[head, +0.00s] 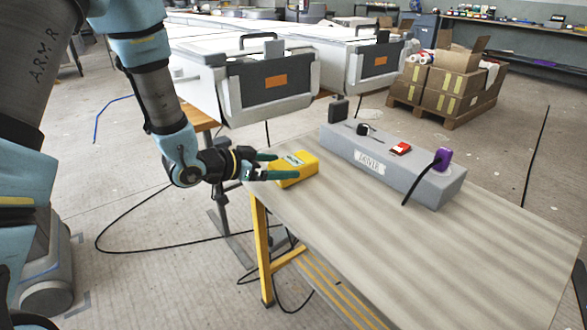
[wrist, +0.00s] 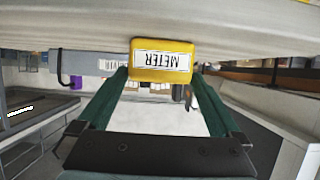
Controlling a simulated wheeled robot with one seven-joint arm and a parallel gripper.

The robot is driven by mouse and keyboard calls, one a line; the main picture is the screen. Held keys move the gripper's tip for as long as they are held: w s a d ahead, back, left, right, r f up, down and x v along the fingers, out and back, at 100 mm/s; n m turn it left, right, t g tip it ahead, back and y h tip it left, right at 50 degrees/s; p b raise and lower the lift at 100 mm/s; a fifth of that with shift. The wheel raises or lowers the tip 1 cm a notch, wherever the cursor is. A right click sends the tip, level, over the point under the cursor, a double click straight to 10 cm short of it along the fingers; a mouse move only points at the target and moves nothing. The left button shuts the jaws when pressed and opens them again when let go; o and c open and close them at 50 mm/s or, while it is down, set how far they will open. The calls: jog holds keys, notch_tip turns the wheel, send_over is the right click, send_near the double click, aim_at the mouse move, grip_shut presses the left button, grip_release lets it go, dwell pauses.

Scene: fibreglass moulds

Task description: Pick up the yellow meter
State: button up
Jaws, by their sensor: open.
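The yellow meter (head: 293,168) is a small box with a white label, lying at the left end of the table in the head view. In the wrist view the meter (wrist: 161,61) shows its "METER" label upside down, just ahead of the fingertips. My gripper (head: 270,166) has green fingers and is level with the meter at the table's left edge. In the wrist view my gripper (wrist: 158,75) is open, one finger toward each side of the meter. Whether the fingers touch it I cannot tell.
A grey box labelled "DRIVER" (head: 395,178) stands behind the meter, with a red item (head: 401,149) and a purple plug (head: 442,158) on it. The table (head: 430,255) is bare at front right. Boxes on a pallet (head: 440,85) stand farther back.

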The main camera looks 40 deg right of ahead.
aim_at(291, 166)
jog(key=x, duration=0.4)
jog(key=shift+d+f, duration=0.1)
jog(key=shift+f, duration=0.05)
jog(key=shift+c, duration=0.2)
jog(key=c, duration=1.3)
jog(key=shift+o, duration=0.2)
